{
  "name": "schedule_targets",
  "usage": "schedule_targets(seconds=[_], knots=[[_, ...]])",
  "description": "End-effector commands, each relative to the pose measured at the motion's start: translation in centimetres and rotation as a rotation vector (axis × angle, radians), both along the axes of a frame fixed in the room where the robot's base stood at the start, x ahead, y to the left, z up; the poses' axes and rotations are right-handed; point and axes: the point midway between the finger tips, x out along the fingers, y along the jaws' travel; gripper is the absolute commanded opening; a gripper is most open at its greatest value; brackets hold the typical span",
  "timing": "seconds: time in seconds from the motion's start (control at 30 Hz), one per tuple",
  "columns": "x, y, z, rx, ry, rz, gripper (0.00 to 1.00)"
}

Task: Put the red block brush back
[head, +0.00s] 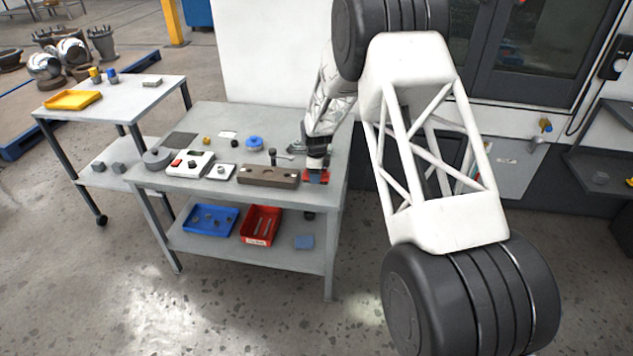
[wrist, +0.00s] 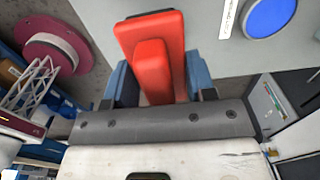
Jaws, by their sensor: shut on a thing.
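The red block brush (wrist: 152,40) fills the upper middle of the wrist view, with a raised red grip along it. My gripper (wrist: 160,78) is shut on this grip, with one blue finger on each side. In the head view my gripper (head: 316,170) points down over the right end of the grey workbench (head: 225,118). The red brush (head: 318,180) shows just under the fingers, at or just above the bench top. I cannot tell whether it touches. Its bristles are hidden.
A brown block with holes (head: 268,176) lies close left of my gripper. A white box with a red button (head: 190,163), a blue round part (head: 254,143) and small parts share the bench. Blue (head: 210,219) and red (head: 262,225) bins sit on its lower shelf.

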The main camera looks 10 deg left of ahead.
Motion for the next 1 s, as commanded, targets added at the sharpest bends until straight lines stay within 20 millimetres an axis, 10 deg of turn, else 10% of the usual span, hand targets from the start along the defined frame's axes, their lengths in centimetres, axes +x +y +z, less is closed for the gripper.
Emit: schedule_targets(seconds=[1.0], knots=[[0.0,0.0,-3.5,0.000,0.000,0.000,0.28]])
